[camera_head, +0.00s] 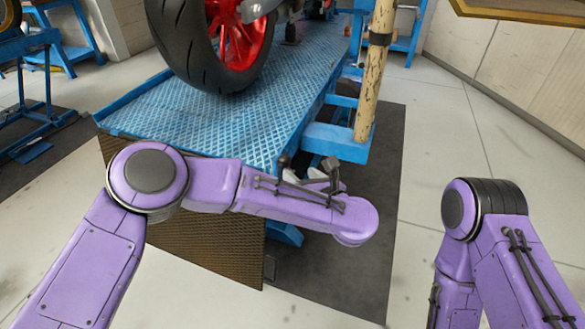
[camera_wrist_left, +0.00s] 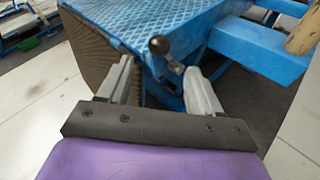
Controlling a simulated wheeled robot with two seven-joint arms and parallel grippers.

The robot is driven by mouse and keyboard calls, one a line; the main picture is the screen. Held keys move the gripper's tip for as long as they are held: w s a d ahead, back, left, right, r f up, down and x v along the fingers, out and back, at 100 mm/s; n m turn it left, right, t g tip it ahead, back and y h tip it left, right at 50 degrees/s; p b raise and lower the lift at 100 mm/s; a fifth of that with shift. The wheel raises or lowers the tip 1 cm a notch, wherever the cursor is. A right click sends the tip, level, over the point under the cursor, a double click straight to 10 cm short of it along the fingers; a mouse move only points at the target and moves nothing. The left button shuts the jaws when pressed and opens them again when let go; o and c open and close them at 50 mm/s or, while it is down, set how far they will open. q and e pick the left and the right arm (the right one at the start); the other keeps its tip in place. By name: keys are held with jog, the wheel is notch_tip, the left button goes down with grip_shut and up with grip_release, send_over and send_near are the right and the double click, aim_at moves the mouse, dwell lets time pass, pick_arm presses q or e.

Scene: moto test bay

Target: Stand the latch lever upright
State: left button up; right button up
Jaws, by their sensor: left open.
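The latch lever (camera_wrist_left: 160,46) has a black ball knob on a short metal rod beside the blue lift table's corner. In the left wrist view the rod slants from the knob down to the right. In the head view its dark knob (camera_head: 283,160) shows just above my left forearm, which hides the lower part. My left gripper (camera_wrist_left: 160,72) is open, with one pale finger on each side of the lever's line. The knob shows beyond the fingertips, and no contact is visible. In the head view the left gripper (camera_head: 305,174) is partly hidden behind my forearm. My right gripper is out of view.
The blue lift table (camera_head: 225,115) carries a motorcycle wheel (camera_head: 215,45) with a red rim. A worn yellow post (camera_head: 375,75) rises at its right. A brown mesh panel (camera_head: 205,240) hangs below the table edge. Floor at the right is clear.

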aim_at(286, 166)
pick_arm(q)
jog(key=shift+v, duration=0.9)
jog(key=shift+c, duration=0.4)
